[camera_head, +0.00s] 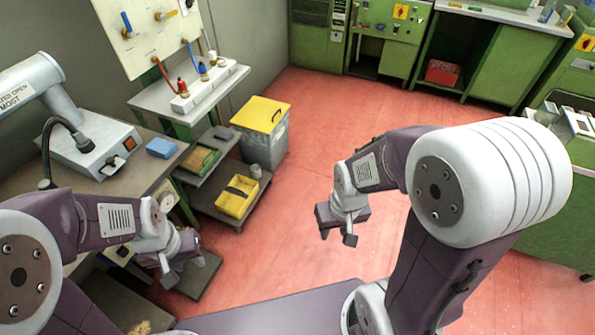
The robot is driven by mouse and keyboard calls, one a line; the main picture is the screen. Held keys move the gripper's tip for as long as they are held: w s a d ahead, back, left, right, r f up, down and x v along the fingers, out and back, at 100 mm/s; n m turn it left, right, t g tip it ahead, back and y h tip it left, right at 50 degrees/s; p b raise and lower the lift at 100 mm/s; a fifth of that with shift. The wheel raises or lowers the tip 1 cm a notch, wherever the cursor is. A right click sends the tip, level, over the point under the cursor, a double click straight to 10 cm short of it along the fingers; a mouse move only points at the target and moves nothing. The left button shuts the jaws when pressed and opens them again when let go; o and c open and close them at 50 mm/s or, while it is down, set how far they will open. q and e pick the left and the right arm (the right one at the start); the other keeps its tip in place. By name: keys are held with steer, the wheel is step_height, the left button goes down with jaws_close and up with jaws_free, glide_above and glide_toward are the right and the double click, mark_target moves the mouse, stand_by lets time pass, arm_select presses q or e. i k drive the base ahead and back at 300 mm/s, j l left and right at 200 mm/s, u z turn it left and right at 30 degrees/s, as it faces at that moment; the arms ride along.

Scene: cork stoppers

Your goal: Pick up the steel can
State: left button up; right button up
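A small grey cylinder (256,171) stands on a low shelf beside a yellow crate, left of the middle. It may be the steel can, but it is too small to be sure. My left gripper (180,268) is at the lower left, nearer to me than the cylinder; its fingers are partly hidden and I cannot tell how far apart they are. My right gripper (337,236) hangs over the red floor, right of the cylinder and apart from it. Its fingers are spread with nothing between them.
The yellow crate (233,201) shares the low shelf. A grey bin with a yellow lid (262,115) stands behind. A workbench (118,187) with a blue box (161,148) is at the left. Green cabinets line the back and right. The red floor (300,190) between is clear.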

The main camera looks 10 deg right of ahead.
mark_target(255, 169)
steer(key=i+l+u, duration=0.2)
steer(key=i+l, duration=0.15)
steer(key=i, duration=0.35)
steer(key=i+l+u, duration=0.15)
steer(key=i+l, duration=0.35)
steer(key=i, duration=0.2)
steer(key=i+l+u, duration=0.2)
steer(key=i+l, duration=0.35)
steer(key=i, duration=0.1)
